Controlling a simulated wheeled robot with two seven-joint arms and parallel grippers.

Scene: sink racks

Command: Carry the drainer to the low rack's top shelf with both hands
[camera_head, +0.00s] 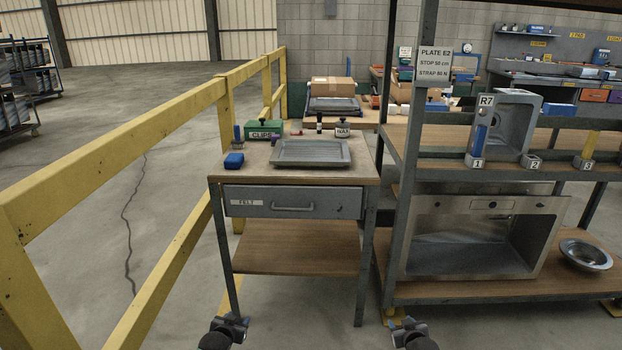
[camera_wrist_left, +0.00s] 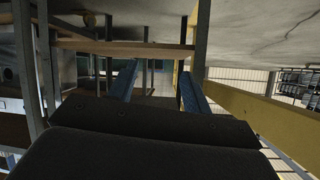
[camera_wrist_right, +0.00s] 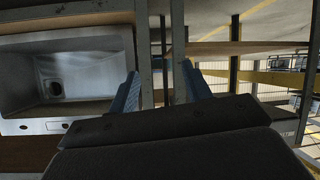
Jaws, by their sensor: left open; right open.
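A shallow grey metal tray, which looks like the drainer (camera_head: 312,152), lies flat on the wooden top of the small workbench (camera_head: 232,175). My left gripper (camera_head: 229,322) is low at the bottom of the head view, in front of the bench. It is open and empty, its two blue fingers apart in the left wrist view (camera_wrist_left: 157,85). My right gripper (camera_head: 408,324) is low by the rack's front left post, open and empty in the right wrist view (camera_wrist_right: 160,85). Both are well apart from the tray. The rack (camera_head: 440,292) stands right of the bench.
On the bench are a green CLIPS box (camera_head: 263,129), a blue block (camera_head: 234,160) and a WAX pot (camera_head: 343,130). The rack holds an upright sink (camera_head: 515,120), a large sink (camera_head: 480,240) and a round bowl (camera_head: 585,254). A yellow railing (camera_head: 150,140) runs left.

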